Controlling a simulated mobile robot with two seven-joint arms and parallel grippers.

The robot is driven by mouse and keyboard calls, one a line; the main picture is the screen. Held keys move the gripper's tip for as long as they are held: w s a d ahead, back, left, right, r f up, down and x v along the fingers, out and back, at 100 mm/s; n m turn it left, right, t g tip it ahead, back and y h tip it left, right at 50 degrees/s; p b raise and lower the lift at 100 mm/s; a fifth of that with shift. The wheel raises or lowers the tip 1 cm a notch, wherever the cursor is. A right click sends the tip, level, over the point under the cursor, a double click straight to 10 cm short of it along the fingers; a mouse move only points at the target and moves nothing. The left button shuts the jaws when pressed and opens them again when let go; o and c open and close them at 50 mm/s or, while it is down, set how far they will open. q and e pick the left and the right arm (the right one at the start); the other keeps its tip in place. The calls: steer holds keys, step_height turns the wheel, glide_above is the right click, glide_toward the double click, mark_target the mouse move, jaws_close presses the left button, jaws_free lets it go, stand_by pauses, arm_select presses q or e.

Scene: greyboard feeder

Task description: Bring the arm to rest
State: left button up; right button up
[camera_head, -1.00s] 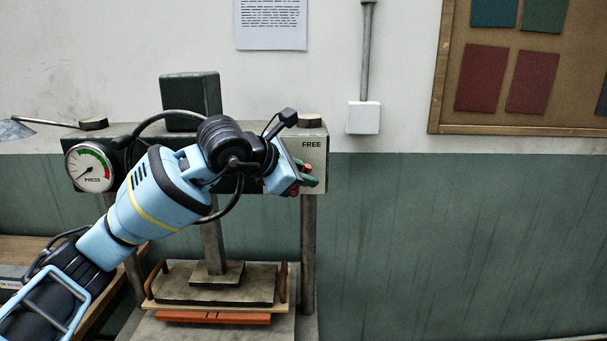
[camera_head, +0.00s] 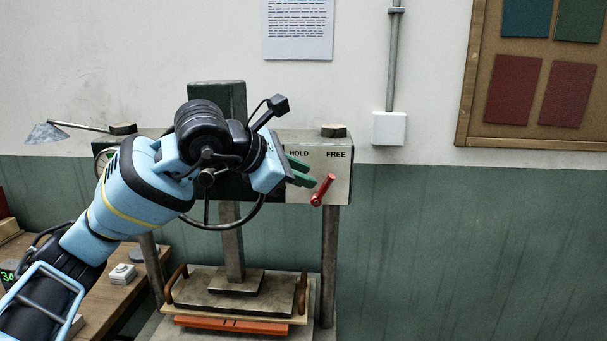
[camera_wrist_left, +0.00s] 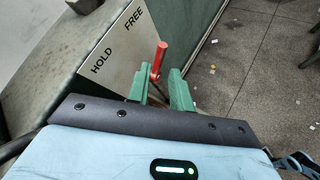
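My left gripper (camera_head: 301,172) has green fingers and is in front of the press head, just left of the red lever (camera_head: 323,190). In the left wrist view, the gripper (camera_wrist_left: 157,78) has its two fingers apart. The red lever (camera_wrist_left: 159,56) shows beyond the gap between them, and nothing is held. In the head view the lever leans up to the right, below the word FREE on the pale panel (camera_head: 335,172). My right gripper is in neither view.
The press (camera_head: 329,265) stands behind my left arm, with an orange item (camera_head: 230,324) under its board. A wooden bench (camera_head: 110,300) with a small button box (camera_head: 123,273) is at the lower left. The right side before the green wall (camera_head: 460,250) is clear.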

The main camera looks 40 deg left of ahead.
arm_select(q)
steer(key=s+d+f+n+g+h, duration=0.2)
steer(key=s+d+f+n+h, duration=0.15)
steer(key=d+f+h, duration=0.5)
steer(key=s+d+f+n+g+h, duration=0.2)
steer(key=d+f+n+h, duration=0.35)
steer(key=d+f, duration=0.45)
steer(key=s+a+f+n+t+y+p, duration=0.1)
steer(key=s+a+f+n+t+y, duration=0.2)
steer(key=f+n, duration=0.5)
steer(key=s+f+n+t+y, duration=0.25)
steer(key=f+n+y, duration=0.3)
steer(key=n, duration=0.35)
steer(key=s+a+f+n+t+y+p, duration=0.1)
steer(key=s+a+f+n+t+y, duration=0.2)
steer(key=f+n, duration=0.55)
steer(key=s+f+n+g+y, duration=0.2)
steer(key=s+f+n+g, duration=0.1)
steer(key=s+f, duration=0.5)
steer(key=s+d+f+n+g+y, duration=0.1)
steer(key=s+f+n+g, duration=0.3)
steer(key=s, duration=0.7)
step_height(320, 180, down, 4)
steer(key=shift+s+d+n+y, duration=0.25)
steer(key=shift+n+y, duration=0.1)
steer(key=shift+n, duration=0.7)
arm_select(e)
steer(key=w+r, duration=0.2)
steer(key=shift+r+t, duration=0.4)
